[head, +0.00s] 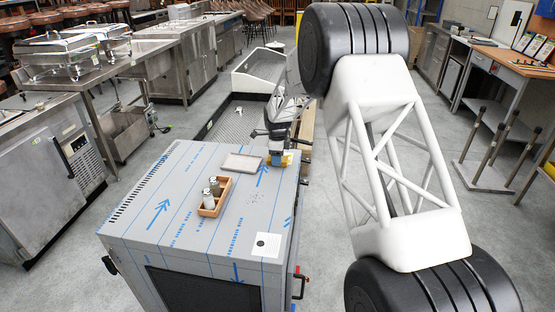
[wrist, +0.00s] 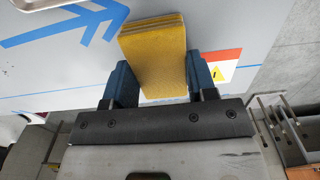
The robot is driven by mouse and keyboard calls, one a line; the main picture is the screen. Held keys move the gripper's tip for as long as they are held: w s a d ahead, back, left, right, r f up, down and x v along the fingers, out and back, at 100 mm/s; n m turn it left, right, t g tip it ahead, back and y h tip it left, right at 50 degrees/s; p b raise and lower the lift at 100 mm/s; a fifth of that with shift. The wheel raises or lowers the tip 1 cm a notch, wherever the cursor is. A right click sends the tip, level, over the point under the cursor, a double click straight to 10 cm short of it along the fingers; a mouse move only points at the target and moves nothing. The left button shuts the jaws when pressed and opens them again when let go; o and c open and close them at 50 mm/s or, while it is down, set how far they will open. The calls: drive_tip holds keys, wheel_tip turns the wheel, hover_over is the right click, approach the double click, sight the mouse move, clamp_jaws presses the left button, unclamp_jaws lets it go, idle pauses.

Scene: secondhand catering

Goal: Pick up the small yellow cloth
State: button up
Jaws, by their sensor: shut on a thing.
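The small yellow cloth (wrist: 155,58) is a folded, layered rectangle in the wrist view. My gripper (wrist: 162,85) has its two blue fingers on either side of it, and it is shut on the cloth. In the head view the yellow cloth (head: 287,158) shows as a small patch near the right back part of the steel cabinet top, under my gripper (head: 279,156). I cannot tell whether the cloth touches the cabinet top or is just above it.
The cabinet top (head: 150,215) has blue-printed film. On it are a grey tray (head: 241,163), a wooden caddy (head: 217,200) with two shakers, scattered dark specks (head: 256,195) and a white label (head: 267,246). The cabinet's right edge is close to my gripper.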

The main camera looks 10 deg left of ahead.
drive_tip(key=shift+r, duration=0.45)
wheel_tip(320, 180, up, 3)
drive_tip(key=shift+f, duration=0.1)
drive_tip(key=s+d, duration=0.2)
drive_tip(key=s, duration=0.3)
drive_tip(key=s+d+r, duration=0.1)
drive_tip(key=s, duration=0.4)
drive_tip(key=s+d, duration=0.2)
drive_tip(key=s, duration=0.3)
drive_tip(key=shift+d+r, duration=0.15)
drive_tip(key=shift+d, duration=0.15)
drive_tip(key=o, duration=0.5)
drive_tip(key=shift+c, duration=0.2)
drive_tip(key=c, duration=0.3)
drive_tip(key=s+a+r, duration=0.1)
drive_tip(key=s+a, duration=0.2)
drive_tip(key=s, duration=0.1)
drive_tip(key=s+a+r, duration=0.1)
drive_tip(key=s+a, duration=0.2)
drive_tip(key=s, duration=0.1)
drive_tip(key=s+a+r, duration=0.1)
drive_tip(key=s+a, duration=0.2)
drive_tip(key=s, duration=0.1)
drive_tip(key=shift+s+a, duration=0.3)
drive_tip(key=shift+s, duration=0.1)
